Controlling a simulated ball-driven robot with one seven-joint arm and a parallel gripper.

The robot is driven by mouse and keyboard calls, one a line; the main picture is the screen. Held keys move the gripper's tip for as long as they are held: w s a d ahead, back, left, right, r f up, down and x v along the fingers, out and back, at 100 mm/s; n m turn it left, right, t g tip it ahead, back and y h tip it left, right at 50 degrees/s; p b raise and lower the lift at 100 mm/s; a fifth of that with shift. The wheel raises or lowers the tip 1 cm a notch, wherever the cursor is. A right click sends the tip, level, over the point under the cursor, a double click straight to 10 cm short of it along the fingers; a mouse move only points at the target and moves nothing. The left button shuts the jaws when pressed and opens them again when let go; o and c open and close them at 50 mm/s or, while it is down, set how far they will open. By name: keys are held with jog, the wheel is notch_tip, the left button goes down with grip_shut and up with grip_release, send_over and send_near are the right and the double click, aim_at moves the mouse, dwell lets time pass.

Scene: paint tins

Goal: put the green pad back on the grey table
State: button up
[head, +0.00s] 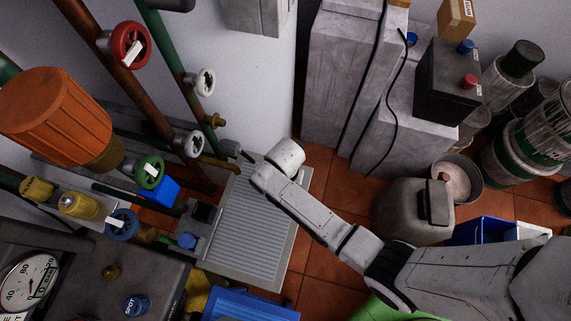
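I cannot pick out a green pad for certain. A bright green shape (392,309) shows at the bottom edge, partly under my arm; I cannot tell what it is. A dark grey flat top (85,275) fills the lower left; I cannot tell whether it is the grey table. A light grey ribbed platform (238,240) lies in the middle with a small dark display at its left. My arm reaches from the lower right to above the platform's upper right. My gripper's fingers are not visible beyond the wrist, so anything held there is hidden.
Pipes with a red handwheel (129,44) and a green handwheel (150,171) line the left wall, beside an orange motor (58,117). A jerrycan (407,211), a bucket (470,165) and blue bins (245,305) stand about. Some red tiled floor (330,255) is bare.

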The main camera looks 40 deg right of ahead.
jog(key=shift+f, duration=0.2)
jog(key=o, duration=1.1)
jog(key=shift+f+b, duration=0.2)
jog(key=shift+b, duration=0.5)
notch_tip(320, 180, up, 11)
jog(key=p, duration=0.3)
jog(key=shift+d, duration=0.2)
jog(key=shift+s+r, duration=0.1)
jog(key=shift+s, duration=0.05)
